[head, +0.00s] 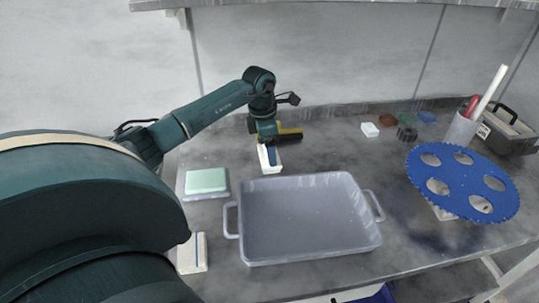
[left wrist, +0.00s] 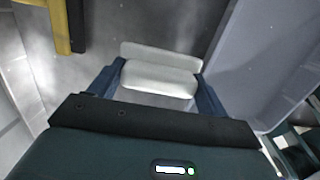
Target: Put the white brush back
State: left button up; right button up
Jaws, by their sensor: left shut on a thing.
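My left gripper (head: 268,150) is over the grey bench, just behind the back left corner of the grey tray. It is shut on the white brush (head: 270,167), a pale block low between the fingers. In the left wrist view, the blue fingers of the left gripper (left wrist: 160,88) press the two ends of the white brush (left wrist: 160,77). Its underside is hidden, and I cannot tell whether it touches the bench. My right gripper is in neither view.
A yellow and black tool (head: 291,133) lies just behind the gripper. The grey tray (head: 238,210) is empty. A green pad (head: 206,181) and a striped block (head: 192,254) are left.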

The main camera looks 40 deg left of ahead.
aim_at(264, 158)
pick_arm(q)
jog(key=shift+f, duration=1.65)
jog(key=shift+f, duration=0.2)
jog(key=o, duration=0.9)
jog(key=shift+o, duration=0.2)
notch_tip(264, 158, up, 12)
jog(key=s, duration=0.1)
jog(key=shift+a+r, duration=0.2)
jog(key=shift+a, duration=0.25)
